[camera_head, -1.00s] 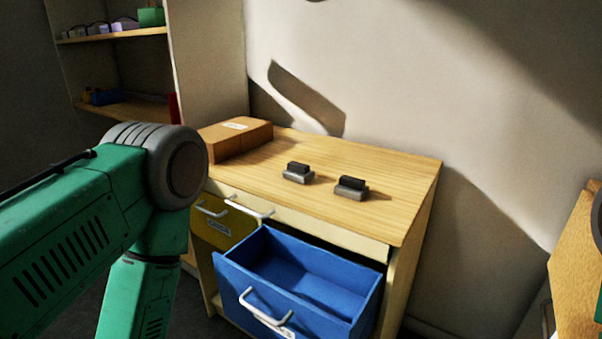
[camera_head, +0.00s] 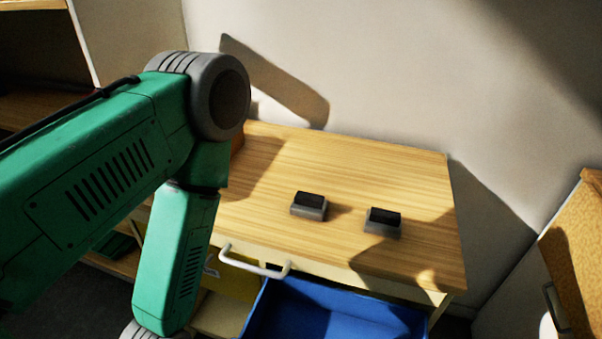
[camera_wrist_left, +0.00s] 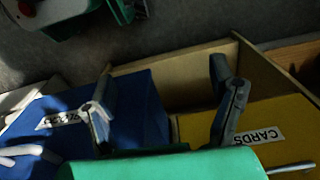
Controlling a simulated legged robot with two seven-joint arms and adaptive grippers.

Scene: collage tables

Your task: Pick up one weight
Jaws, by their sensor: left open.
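Two dark weights with grey bases rest upright on the wooden tabletop, a left weight (camera_head: 309,205) and a right weight (camera_head: 383,221), with a small gap between them. My left arm comes in from the left and bends downward in the head view; its gripper is out of that picture. In the left wrist view my left gripper (camera_wrist_left: 163,90) is open, its two fingers wide apart with nothing between them. My right gripper is not in view.
The wooden table (camera_head: 335,160) has clear room around the weights. Below its front edge, a blue drawer (camera_head: 330,312) stands open. A yellow drawer (camera_wrist_left: 245,125) labelled CARDS is beside it. A brown box is mostly hidden behind my arm.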

